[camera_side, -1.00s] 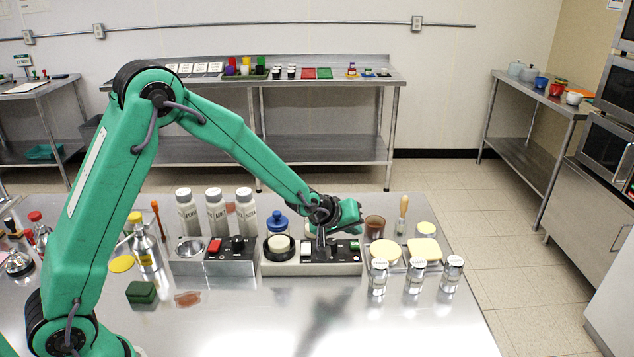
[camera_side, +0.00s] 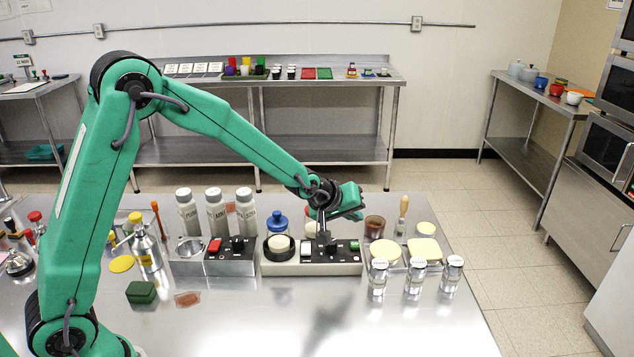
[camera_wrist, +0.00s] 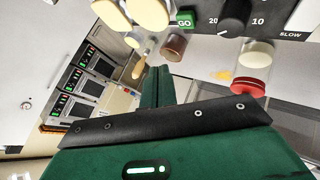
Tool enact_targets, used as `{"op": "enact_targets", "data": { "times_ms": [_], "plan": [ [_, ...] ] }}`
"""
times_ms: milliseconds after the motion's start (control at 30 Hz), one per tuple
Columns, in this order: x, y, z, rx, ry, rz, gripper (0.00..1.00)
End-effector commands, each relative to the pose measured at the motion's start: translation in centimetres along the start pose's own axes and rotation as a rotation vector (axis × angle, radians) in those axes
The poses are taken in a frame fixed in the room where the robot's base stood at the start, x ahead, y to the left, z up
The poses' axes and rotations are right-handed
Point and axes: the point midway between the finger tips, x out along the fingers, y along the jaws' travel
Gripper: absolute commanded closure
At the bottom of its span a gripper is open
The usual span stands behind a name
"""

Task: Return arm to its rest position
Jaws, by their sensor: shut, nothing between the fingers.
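My gripper (camera_side: 358,202) is in the side view above the control box (camera_side: 280,268), its green fingers reaching to the right. The fingers are shut and empty, and clear of the box. In the wrist view the shut green fingers (camera_wrist: 158,86) run side by side away from the camera. The box carries a round cream-topped dial or pad (camera_side: 279,244), a black knob and a green button. In the wrist view the black knob (camera_wrist: 234,14) and the green GO button (camera_wrist: 184,20) show at the top.
Shaker bottles (camera_side: 217,208), a blue-lidded jar (camera_side: 277,222) and a brown cup (camera_side: 374,226) stand behind or beside the box. Lidded jars (camera_side: 414,274) stand at right. A green block (camera_side: 141,292) lies at front left. The front middle of the steel table is bare.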

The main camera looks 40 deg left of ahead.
Motion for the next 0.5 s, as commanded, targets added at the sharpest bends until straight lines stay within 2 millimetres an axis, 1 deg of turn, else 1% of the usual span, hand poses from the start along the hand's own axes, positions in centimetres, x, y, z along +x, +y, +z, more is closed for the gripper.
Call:
{"op": "enact_targets", "data": {
  "times_ms": [333,433,500],
  "plan": [
    [-0.3,0.0,-0.1,0.005,-0.001,-0.002,1.0],
    [-1.1,0.0,-0.3,0.018,-0.003,-0.006,1.0],
    [-2.0,0.0,-0.5,0.032,-0.004,-0.01,1.0]
  ]
}}
